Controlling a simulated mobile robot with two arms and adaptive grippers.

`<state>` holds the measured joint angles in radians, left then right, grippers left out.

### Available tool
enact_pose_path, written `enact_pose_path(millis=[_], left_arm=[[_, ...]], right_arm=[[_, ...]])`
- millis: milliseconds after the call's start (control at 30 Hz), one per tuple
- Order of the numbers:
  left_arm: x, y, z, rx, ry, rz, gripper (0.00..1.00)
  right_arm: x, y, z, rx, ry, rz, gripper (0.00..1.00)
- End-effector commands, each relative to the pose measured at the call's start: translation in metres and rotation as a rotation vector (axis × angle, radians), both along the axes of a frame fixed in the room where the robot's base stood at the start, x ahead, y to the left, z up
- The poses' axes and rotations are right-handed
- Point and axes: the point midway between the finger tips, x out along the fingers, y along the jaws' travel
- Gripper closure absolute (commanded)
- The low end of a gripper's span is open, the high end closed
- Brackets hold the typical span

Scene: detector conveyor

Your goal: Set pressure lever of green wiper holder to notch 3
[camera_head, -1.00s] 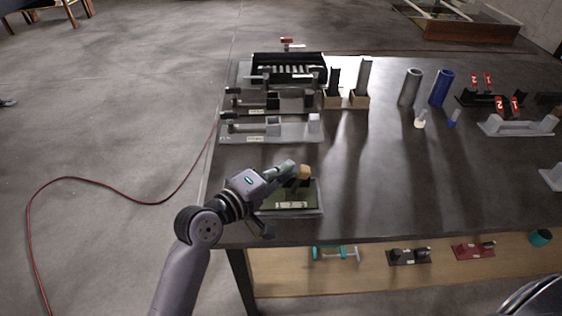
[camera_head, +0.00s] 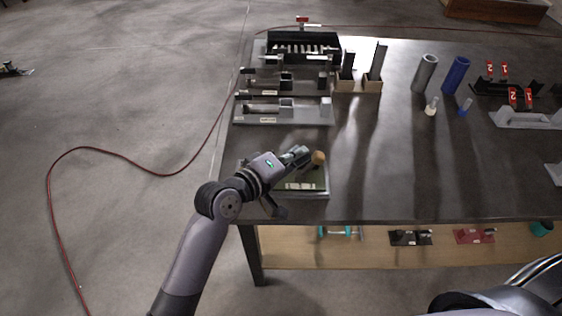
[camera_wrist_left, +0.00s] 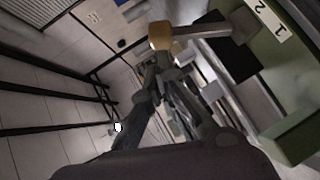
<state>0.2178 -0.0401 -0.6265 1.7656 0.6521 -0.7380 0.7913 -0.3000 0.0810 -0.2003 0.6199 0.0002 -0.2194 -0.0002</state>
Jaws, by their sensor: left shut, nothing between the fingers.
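The green wiper holder (camera_head: 313,188) lies at the near left corner of the table. Its lever has a round wooden knob (camera_head: 318,157) on top. In the left wrist view the knob (camera_wrist_left: 163,35) sits on a grey lever bar (camera_wrist_left: 212,29) beside the green body (camera_wrist_left: 292,132). A white label (camera_wrist_left: 268,20) there shows 1 and 2; notch 3 is not readable. My left gripper (camera_head: 302,152) is shut and empty, just left of the knob; whether it touches is unclear. Its fingers (camera_wrist_left: 158,72) show below the knob in the wrist view. My right gripper is not in view.
Grey holders (camera_head: 262,119) stand farther back on the table's left side, with a black rack (camera_head: 303,42) behind them. Grey and blue cylinders (camera_head: 456,75) stand to the right. The table middle is clear. A lower shelf (camera_head: 375,258) holds several small parts.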

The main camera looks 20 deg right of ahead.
Motion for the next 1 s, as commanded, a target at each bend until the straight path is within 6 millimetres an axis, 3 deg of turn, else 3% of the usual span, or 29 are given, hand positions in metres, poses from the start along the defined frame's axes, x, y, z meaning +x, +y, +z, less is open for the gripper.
enact_pose_path(millis=[400,600,767,867,1000], left_arm=[[-0.042,0.070,0.020,0.005,-0.002,0.000,1.00],[-0.052,0.087,0.025,0.004,0.000,0.000,1.00],[-0.054,0.090,0.026,0.002,0.000,-0.001,1.00],[-0.055,0.093,0.023,0.019,-0.004,0.002,1.00],[-0.067,0.120,-0.008,0.181,-0.041,0.021,1.00]], right_arm=[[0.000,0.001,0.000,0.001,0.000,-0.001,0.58],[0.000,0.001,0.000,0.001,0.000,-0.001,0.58],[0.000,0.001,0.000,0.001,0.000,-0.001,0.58],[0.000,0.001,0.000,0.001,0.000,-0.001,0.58],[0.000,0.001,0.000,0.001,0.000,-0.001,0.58]])
